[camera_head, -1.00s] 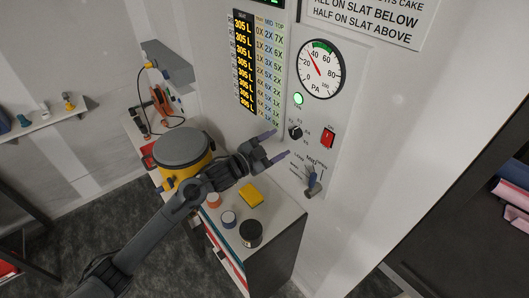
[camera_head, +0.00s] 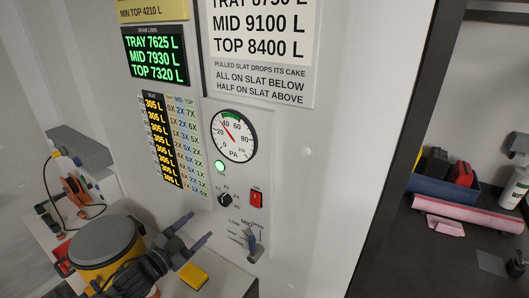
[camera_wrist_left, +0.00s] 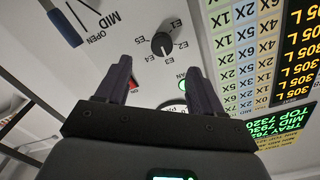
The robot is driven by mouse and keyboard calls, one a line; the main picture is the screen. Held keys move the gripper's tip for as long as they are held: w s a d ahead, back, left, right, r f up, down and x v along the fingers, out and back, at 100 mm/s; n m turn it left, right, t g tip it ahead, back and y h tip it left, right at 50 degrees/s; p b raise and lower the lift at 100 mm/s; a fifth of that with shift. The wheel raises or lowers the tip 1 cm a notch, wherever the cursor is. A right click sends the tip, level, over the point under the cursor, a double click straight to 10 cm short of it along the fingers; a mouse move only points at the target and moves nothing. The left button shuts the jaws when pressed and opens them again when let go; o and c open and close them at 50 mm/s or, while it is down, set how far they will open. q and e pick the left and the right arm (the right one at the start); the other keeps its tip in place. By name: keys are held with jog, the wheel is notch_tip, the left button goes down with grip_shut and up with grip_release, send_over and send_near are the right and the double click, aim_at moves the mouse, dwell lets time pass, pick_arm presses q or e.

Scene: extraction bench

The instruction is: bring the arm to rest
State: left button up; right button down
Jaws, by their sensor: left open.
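My left gripper (camera_head: 197,230) is open and empty in front of the lower part of the white control panel (camera_head: 285,200). Its two dark fingers also show in the left wrist view (camera_wrist_left: 160,85), apart, with nothing between them. The blue-handled lever (camera_head: 251,240), the black selector knob (camera_head: 225,199) and the red switch (camera_head: 256,198) are on the panel to the right of the gripper. In the left wrist view the knob (camera_wrist_left: 162,43) lies beyond the fingertips and the blue lever handle (camera_wrist_left: 65,24) is at upper left. My right gripper is not in view.
A yellow block (camera_head: 193,276) lies on the bench below the gripper. A yellow drum with a grey lid (camera_head: 103,243) stands beside my left arm. A round gauge (camera_head: 233,136) is on the panel. At right, a dark counter (camera_head: 440,260) holds a pink roll (camera_head: 470,216) and a blue bin (camera_head: 445,190).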

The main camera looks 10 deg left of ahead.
pick_arm(q)
jog(key=s+d+f+n+g, duration=0.1)
jog(key=s+d+f+g, duration=0.2)
jog(key=f, duration=0.7)
jog(key=s+d+f+n+g+y, duration=0.1)
jog(key=s+d+f+n+g, duration=0.2)
jog(key=s, duration=0.4)
jog(key=s+d+f+n+y, duration=0.1)
jog(key=s+d+f+y, duration=0.1)
jog(key=s+f, duration=0.45)
jog(key=s+d+f+n+g+y, duration=0.1)
jog(key=s+d+f+n+g, duration=0.15)
jog(key=s, duration=0.55)
jog(key=s+a+r+n+g+y, duration=0.1)
jog(key=s+g, duration=0.3)
jog(key=s, duration=0.5)
notch_tip(320, 180, up, 15)
jog(key=p, duration=1.5)
jog(key=shift+s+a+f+g, duration=0.15)
jog(key=shift+s+a+g, duration=0.1)
jog(key=shift+g, duration=0.2)
dwell(1.1)
